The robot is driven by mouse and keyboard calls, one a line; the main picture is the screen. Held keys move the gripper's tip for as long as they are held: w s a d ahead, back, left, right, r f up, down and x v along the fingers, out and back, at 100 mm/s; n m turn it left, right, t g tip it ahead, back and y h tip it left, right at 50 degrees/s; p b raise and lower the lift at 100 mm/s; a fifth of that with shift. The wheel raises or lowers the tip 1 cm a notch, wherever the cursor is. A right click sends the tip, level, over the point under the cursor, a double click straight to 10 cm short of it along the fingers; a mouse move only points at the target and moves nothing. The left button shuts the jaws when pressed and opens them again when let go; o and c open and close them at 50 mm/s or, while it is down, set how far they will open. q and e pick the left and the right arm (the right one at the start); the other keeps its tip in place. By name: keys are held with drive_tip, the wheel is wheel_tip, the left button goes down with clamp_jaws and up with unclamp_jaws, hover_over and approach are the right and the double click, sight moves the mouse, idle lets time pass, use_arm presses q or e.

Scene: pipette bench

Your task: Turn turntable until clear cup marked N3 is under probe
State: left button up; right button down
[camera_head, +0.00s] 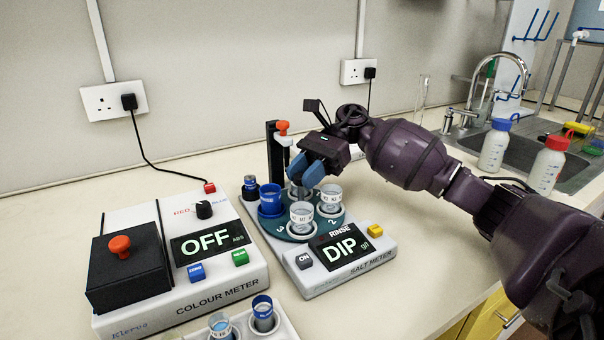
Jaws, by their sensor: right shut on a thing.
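The turntable (284,233), a dark teal disc with numbered places, sits on the white salt meter (322,283) and carries several cups. A clear cup with a white label band (301,218) stands at its front. A similar clear cup (331,199) stands at its right, and a blue cup (271,201) at its left. The labels are too small to read surely. My right gripper (307,171) has blue fingertips shut at the rim of a rear cup (296,193), which they partly hide. The probe's black post with an orange knob (283,128) stands behind; the probe tip is hidden. My left gripper is not in view.
The colour meter (232,285) stands to the left, its display reading OFF. The salt meter's display (340,246) reads DIP. A rack with vials (263,313) is at the front. Bottles (494,146) and a sink lie at the right.

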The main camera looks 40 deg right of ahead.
drive_tip(key=shift+r, duration=0.1)
drive_tip(key=c, duration=0.8)
unclamp_jaws()
drive_tip(key=shift+c, duration=0.2)
drive_tip(key=v, duration=1)
drive_tip(key=shift+d+b, duration=0.3)
drive_tip(key=shift+d, duration=0.1)
drive_tip(key=shift+r, duration=0.15)
